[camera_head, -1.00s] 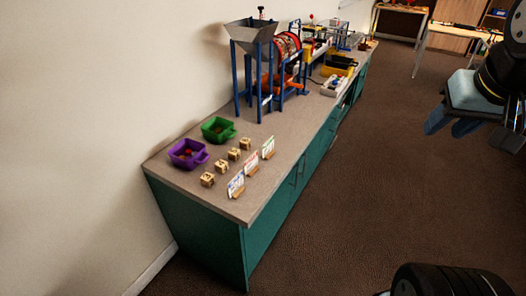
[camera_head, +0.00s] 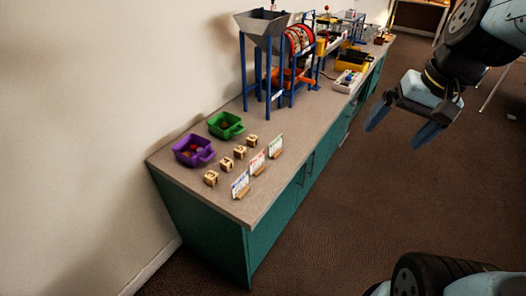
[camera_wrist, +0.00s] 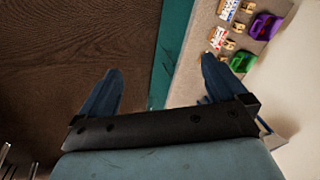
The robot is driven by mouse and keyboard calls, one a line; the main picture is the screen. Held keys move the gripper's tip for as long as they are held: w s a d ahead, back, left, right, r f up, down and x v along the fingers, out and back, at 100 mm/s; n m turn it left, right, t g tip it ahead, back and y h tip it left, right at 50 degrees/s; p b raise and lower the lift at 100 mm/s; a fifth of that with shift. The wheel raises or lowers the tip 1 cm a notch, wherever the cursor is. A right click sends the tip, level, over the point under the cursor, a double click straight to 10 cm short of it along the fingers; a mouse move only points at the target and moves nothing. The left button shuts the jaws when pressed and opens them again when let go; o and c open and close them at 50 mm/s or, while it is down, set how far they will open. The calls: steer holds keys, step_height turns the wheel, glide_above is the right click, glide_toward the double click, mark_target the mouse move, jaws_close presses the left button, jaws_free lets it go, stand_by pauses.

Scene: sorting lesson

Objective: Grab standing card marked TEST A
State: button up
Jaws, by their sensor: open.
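Three small standing cards in wooden holders line the counter's front edge in the head view: a blue-marked card (camera_head: 240,184), a red-marked card (camera_head: 257,162) and a green-marked card (camera_head: 275,146). Their print is too small to read, so I cannot tell which says TEST A. My gripper (camera_head: 403,122) is open and empty, in the air right of the counter and well apart from the cards. In the wrist view, my gripper (camera_wrist: 160,66) points past the counter edge, with two cards (camera_wrist: 228,8) (camera_wrist: 217,37) visible at upper right.
Behind the cards stand several wooden number blocks (camera_head: 226,163), a purple bin (camera_head: 194,151) and a green bin (camera_head: 226,125). A hopper machine on blue legs (camera_head: 262,60) stands farther along the counter (camera_head: 210,128).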

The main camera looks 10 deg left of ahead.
mark_target(258, 160)
steer(key=w+a+f+m+g+y, duration=0.35)
steer(key=w+a+f+y, duration=0.2)
steer(key=a+f, duration=0.3)
steer(key=w+a+f+m+g+y, duration=0.2)
steer(key=w+a+f+m+y, duration=0.2)
steer(key=a+f+y, duration=0.4)
steer(key=w+a+f+m+t, duration=0.35)
steer(key=f+m+t, duration=0.3)
steer(key=f, duration=0.35)
steer(key=w+a+f+m+t, duration=0.2)
steer(key=w+f+m+t, duration=0.25)
steer(key=f+m, duration=0.4)
steer(key=shift+t, duration=0.25)
steer(key=x, duration=0.5)
steer(key=f+x, duration=0.1)
steer(key=x, duration=0.2)
steer(key=shift+a, duration=0.25)
steer(key=shift+r+x, duration=0.2)
steer(key=shift+x, duration=2.4)
steer(key=shift+c, duration=0.4)
steer(key=c, duration=0.6)
